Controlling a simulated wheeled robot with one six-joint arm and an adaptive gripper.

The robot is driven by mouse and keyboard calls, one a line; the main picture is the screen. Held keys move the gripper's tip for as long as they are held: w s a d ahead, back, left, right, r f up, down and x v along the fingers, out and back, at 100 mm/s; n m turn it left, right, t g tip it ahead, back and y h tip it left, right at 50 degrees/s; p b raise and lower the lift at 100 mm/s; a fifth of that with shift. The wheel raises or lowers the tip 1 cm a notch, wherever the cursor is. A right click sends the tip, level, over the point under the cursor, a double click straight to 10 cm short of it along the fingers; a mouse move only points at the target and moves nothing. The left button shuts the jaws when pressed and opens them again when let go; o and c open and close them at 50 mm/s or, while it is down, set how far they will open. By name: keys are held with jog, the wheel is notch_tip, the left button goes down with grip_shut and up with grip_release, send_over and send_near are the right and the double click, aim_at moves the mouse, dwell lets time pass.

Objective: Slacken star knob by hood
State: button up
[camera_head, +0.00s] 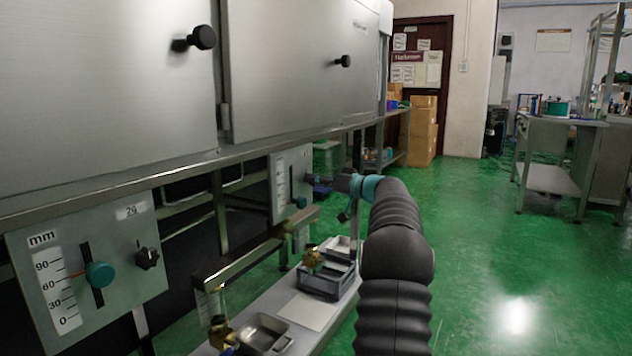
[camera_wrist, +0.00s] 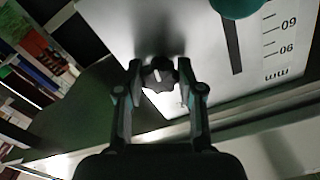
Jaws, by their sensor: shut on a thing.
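My gripper (camera_head: 322,181) reaches the far mm panel (camera_head: 283,165) under the steel cabinets. In the wrist view, my gripper (camera_wrist: 159,72) has a finger on each side of a black star knob (camera_wrist: 158,76) and is shut on it. A pale mark shows on the knob's face. In the head view my gripper hides most of this knob. A teal round knob (camera_head: 301,202) on a slot sits lower on the same panel; its edge also shows in the wrist view (camera_wrist: 234,6).
A nearer mm panel (camera_head: 90,265) carries another black star knob (camera_head: 147,258) and a teal slider knob (camera_head: 99,274). Steel cabinets (camera_head: 300,65) overhang both panels. A low bench with trays (camera_head: 328,280) stands below my arm. Green floor at right is clear.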

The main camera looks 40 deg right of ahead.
jog(key=shift+n, duration=1.2)
jog(key=o, duration=1.1)
jog(key=shift+o, duration=0.2)
jog(key=v, duration=1.2)
jog(key=shift+d+f, duration=0.1)
